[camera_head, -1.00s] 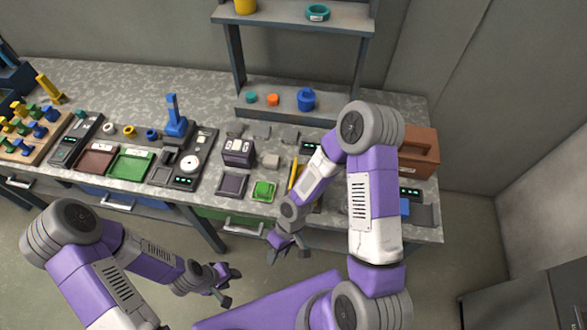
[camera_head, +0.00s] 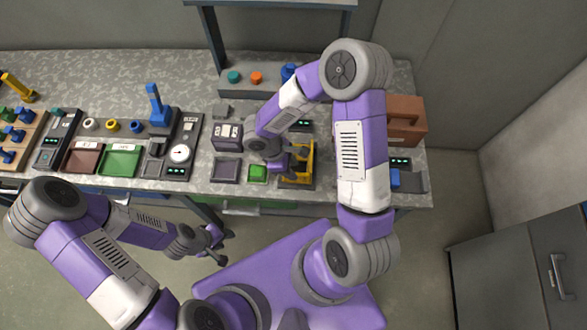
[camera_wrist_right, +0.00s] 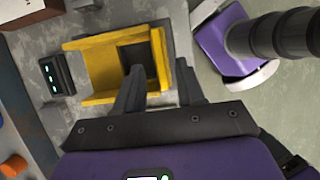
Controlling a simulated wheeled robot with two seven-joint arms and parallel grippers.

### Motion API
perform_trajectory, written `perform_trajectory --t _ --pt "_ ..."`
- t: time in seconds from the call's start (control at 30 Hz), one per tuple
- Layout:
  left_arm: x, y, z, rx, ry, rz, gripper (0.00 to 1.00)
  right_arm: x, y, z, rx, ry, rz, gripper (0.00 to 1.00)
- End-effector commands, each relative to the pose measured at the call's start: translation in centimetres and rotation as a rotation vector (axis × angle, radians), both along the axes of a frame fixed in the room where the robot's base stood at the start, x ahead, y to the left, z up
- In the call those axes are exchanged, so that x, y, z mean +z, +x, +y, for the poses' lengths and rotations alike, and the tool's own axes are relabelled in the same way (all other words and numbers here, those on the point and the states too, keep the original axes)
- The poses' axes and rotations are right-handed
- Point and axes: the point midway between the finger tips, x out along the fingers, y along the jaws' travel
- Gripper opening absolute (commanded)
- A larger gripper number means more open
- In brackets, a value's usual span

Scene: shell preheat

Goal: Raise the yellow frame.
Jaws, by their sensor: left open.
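The yellow frame (camera_head: 308,164) stands on a dark base at the front of the bench, partly hidden behind my right gripper (camera_head: 287,160) in the head view. In the right wrist view the yellow frame (camera_wrist_right: 98,70) fills the upper middle, with an upright side bar at its right. My right gripper (camera_wrist_right: 160,80) is open, its fingertips apart on either side of that bar, with a gap visible at the right finger. Whether the left finger touches the frame I cannot tell. My left gripper (camera_head: 222,244) is open and empty in front of the bench, over the floor.
A green block (camera_head: 257,173) and a dark tray (camera_head: 226,169) lie left of the frame, with a purple-and-black box (camera_head: 227,136) behind them. A brown bin (camera_head: 405,122) stands to the right. A panel with green lights (camera_wrist_right: 54,77) sits beside the frame.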

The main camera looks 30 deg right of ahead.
Motion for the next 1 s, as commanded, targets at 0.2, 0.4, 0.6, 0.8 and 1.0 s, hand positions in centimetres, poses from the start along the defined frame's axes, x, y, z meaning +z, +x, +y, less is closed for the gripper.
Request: perform_trajectory --t 0.2,0.4,0.6,0.8,1.0 --pt "-0.2 0.0 0.0 0.0 0.0 0.0 0.43 -1.9 -0.5 -0.6 -0.001 0.0 0.002 0.38" --pt "-0.2 0.0 0.0 0.0 0.0 0.0 0.43 -2.0 -0.5 -0.7 0.0 0.0 0.001 0.38" --pt "-0.2 0.0 0.0 0.0 0.0 0.0 0.43 -1.9 -0.5 -0.7 0.0 0.001 0.0 0.2" --pt "-0.2 0.0 0.0 0.0 0.0 0.0 0.43 -1.9 -0.4 -0.7 0.0 0.001 0.0 0.0" --pt "-0.2 0.0 0.0 0.0 0.0 0.0 0.43 -1.9 -0.4 -0.7 0.0 0.001 0.0 0.0"
